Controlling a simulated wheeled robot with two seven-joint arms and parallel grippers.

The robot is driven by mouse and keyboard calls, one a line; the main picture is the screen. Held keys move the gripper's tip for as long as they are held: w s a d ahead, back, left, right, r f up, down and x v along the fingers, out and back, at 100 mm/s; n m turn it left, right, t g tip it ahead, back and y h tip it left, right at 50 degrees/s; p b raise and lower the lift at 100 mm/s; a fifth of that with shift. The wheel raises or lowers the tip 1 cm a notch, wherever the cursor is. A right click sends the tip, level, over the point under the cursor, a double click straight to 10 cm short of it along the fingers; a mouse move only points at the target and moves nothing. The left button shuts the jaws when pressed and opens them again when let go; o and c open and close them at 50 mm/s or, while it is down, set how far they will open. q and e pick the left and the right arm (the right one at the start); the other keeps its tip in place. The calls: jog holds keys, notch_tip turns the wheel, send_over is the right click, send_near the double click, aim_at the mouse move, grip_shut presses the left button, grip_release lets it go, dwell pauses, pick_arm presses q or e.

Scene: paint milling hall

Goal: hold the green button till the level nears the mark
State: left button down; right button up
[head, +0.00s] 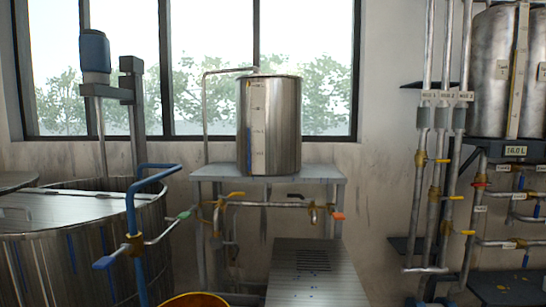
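I see no clear green button; a small green valve handle (184,216) shows left of the table's pipes. A steel tank (282,125) stands upright on a grey table (325,172). On its front is a pale upright level strip (258,130) with small marks, too small to read. A narrow blue band (249,140) runs along the strip's left edge; I cannot tell whether it is the liquid level. Neither of my grippers is in view.
A large vat (75,245) with a mixer motor (95,52) stands at left, a blue pipe (131,215) before it. A yellow-rimmed bucket (194,300) is at the bottom. A grated platform (313,275) lies in front. Pipes and a second tank (492,70) fill the right.

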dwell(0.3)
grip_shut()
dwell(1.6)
